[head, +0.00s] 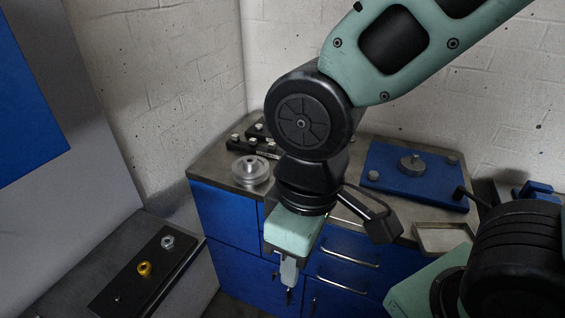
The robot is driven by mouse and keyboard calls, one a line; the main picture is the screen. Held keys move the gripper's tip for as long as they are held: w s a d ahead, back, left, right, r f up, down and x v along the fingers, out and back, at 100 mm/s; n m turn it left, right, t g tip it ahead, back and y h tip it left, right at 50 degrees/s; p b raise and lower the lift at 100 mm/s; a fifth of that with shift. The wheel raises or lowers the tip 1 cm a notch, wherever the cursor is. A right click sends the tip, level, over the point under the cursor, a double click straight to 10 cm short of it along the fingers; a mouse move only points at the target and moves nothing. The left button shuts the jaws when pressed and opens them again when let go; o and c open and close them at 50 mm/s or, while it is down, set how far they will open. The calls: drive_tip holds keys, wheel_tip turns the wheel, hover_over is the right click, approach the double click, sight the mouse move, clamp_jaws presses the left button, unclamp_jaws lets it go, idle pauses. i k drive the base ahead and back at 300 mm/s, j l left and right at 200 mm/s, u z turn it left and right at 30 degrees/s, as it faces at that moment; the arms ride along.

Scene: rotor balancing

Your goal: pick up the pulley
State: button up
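The pulley (250,171), a silvery metal disc with a raised hub, lies flat on the left part of the grey worktop. My gripper (287,288) points downward in front of the blue cabinet's drawers, apart from the pulley and to its lower right in the picture. The fingers are small and seen edge-on, so whether they are open or shut does not show. I see nothing clearly held between them.
Black blocks with metal knobs (243,144) stand just behind the pulley, partly behind my arm. A blue plate (388,161) with a metal hub is at the right, near a shallow tray (438,249). At lower left, a dark board (127,297) carries brass and silver parts.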

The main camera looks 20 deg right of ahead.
sight(252, 170)
drive_tip(key=i+j+u, duration=0.25)
drive_tip(key=i+u, duration=0.15)
drive_tip(key=i+j+u, duration=0.1)
drive_tip(key=i+u, duration=0.35)
drive_tip(key=i, duration=0.05)
